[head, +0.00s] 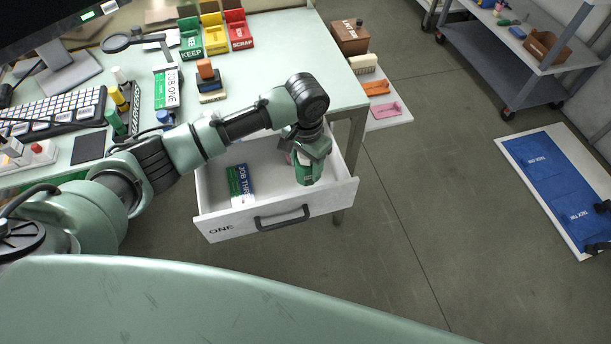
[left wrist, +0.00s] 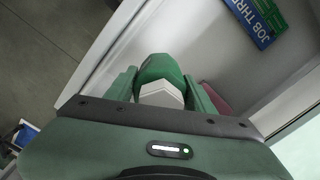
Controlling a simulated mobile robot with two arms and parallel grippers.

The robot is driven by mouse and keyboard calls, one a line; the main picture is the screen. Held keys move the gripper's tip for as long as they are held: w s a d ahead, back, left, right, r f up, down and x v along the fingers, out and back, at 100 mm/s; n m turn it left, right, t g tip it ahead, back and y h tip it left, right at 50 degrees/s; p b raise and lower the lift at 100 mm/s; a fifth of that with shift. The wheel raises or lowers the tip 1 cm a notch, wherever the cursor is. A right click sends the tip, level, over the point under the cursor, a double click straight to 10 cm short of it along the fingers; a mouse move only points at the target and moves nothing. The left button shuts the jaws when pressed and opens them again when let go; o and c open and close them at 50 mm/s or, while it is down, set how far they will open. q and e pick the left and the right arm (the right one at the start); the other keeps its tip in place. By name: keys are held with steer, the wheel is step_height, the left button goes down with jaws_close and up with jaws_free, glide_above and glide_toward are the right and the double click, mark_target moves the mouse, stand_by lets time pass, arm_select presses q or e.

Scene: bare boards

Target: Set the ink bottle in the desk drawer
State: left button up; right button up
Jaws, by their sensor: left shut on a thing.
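The desk drawer (head: 225,220), white with a dark handle and marked ONE, is pulled open below the desk. My left gripper (head: 307,174) reaches down into the right part of the drawer. In the left wrist view, the ink bottle (left wrist: 161,70), green with a pale faceted part, sits between the two green fingers. The gripper is shut on it. In the head view the fingers mostly hide the bottle. I cannot tell whether it touches the drawer floor. My right gripper is not in view.
A green, white and blue JOB THREE card (head: 242,186) lies in the drawer, left of my gripper. A low shelf (head: 390,122) with small items stands right of the desk.

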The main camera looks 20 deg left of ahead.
mark_target(306, 177)
arm_select(q)
steer(key=shift+f, duration=2.8)
steer(key=shift+f, duration=0.1)
steer(key=o, duration=1.4)
steer(key=shift+o, duration=0.2)
step_height(306, 177, up, 12)
steer(key=shift+r, duration=0.15)
